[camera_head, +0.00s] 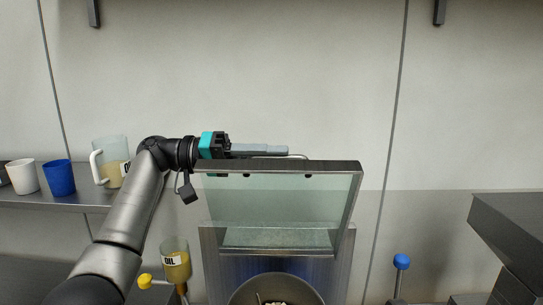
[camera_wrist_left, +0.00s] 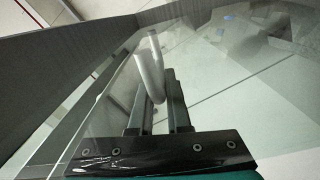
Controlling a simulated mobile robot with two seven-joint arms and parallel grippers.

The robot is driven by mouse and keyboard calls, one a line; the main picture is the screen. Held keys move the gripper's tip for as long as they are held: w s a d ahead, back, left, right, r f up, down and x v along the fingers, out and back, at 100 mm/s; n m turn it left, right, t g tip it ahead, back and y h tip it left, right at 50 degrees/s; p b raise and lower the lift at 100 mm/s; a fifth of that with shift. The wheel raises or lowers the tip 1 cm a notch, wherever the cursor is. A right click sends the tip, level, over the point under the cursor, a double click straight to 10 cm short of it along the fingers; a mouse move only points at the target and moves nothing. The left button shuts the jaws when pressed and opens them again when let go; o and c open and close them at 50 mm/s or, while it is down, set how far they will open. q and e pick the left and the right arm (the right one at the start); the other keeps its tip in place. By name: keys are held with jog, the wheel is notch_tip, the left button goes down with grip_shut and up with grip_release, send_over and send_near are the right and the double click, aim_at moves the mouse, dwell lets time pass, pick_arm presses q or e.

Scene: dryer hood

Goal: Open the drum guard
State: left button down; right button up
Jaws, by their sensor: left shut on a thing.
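The drum guard (camera_head: 270,198) is a clear glass panel in a grey metal frame. In the head view it stands raised and tilted above the round drum opening (camera_head: 275,291), its frame edge at the top. My left gripper (camera_head: 284,150) lies along that top edge, coming in from the left. In the left wrist view its two fingers (camera_wrist_left: 160,100) are shut on the guard's pale bar handle (camera_wrist_left: 150,72), with the glass close around them. Only a bit of the handle shows in the head view (camera_head: 297,156). My right gripper is not in view.
A shelf (camera_head: 90,200) at left holds a white cup (camera_head: 22,177), a blue cup (camera_head: 59,178) and a jug (camera_head: 111,160). An oil cup (camera_head: 176,262) stands left of the machine. Blue (camera_head: 401,261) and yellow (camera_head: 145,281) knobs flank it. A grey block (camera_head: 510,225) is at right.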

pick_arm(q)
jog(key=c, duration=0.9)
grip_release()
jog(key=shift+a+b, duration=1.75)
jog(key=shift+a, duration=5.9)
